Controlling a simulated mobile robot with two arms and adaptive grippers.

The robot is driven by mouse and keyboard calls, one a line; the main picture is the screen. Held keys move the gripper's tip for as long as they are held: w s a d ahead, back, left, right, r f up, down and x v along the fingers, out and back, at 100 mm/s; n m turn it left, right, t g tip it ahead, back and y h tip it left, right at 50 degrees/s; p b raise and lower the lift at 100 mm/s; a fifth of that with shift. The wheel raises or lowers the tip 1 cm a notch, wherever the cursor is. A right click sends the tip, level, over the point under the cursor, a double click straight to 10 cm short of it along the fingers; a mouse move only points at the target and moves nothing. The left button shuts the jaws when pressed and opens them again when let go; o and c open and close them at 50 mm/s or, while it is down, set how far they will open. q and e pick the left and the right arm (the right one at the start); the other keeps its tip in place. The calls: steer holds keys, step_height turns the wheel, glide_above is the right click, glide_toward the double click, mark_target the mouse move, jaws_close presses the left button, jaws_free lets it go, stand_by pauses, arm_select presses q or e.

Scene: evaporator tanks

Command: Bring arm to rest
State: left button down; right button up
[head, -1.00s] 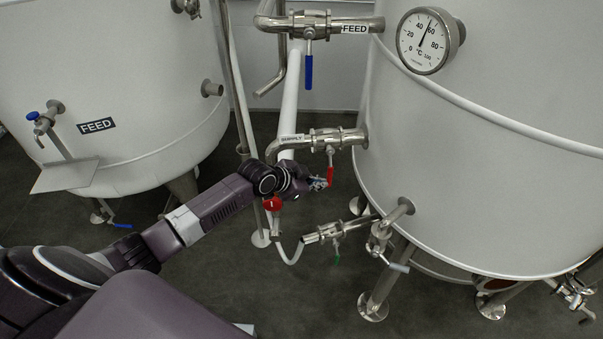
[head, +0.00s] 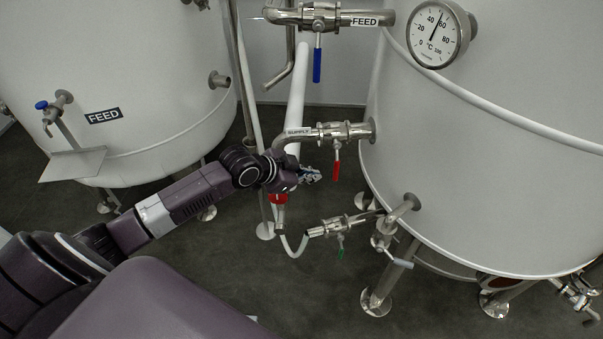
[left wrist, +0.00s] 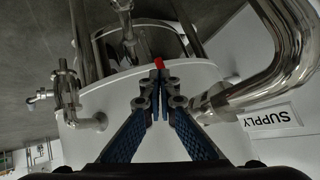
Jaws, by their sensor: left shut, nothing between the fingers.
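My left arm (head: 185,195) reaches in from the left in the head view. Its gripper (head: 312,175) is shut and empty, just below the supply pipe and left of the red-handled valve (head: 336,168). A small gap shows between the gripper and the red handle. In the left wrist view the two fingers (left wrist: 160,85) meet at their tips, with a bit of the red handle (left wrist: 158,62) beyond them. The SUPPLY label (left wrist: 271,118) is at the right there. My right gripper is not in view.
A large white tank (head: 480,150) with a dial gauge (head: 439,33) stands at the right. Another white tank (head: 150,70) stands at the left. Feed piping with a blue handle (head: 317,65) is above, and a green-handled valve (head: 341,241) is below. Dark floor (head: 240,270) is open in front.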

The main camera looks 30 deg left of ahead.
arm_select(q)
steer(key=v, duration=0.5)
steer(key=s+d+f+n+g, duration=0.1)
steer(key=s+d+f, duration=0.35)
steer(key=s, duration=0.25)
steer(key=s+d+f+n+g, duration=0.1)
steer(key=s+d+f+g, duration=0.15)
steer(key=s+d, duration=0.3)
steer(key=s+a+f+n+g+y, duration=0.2)
steer(key=s+n+y, duration=0.25)
steer(key=s, duration=1.15)
step_height(320, 180, down, 27)
steer(key=s+g, duration=0.2)
steer(key=s+a+f, duration=0.2)
steer(key=s+f, duration=1.3)
steer(key=s, duration=0.2)
steer(key=shift+a+g+h, duration=0.25)
steer(key=shift+g+h, duration=0.1)
steer(key=c, duration=2.7)
jaws_free()
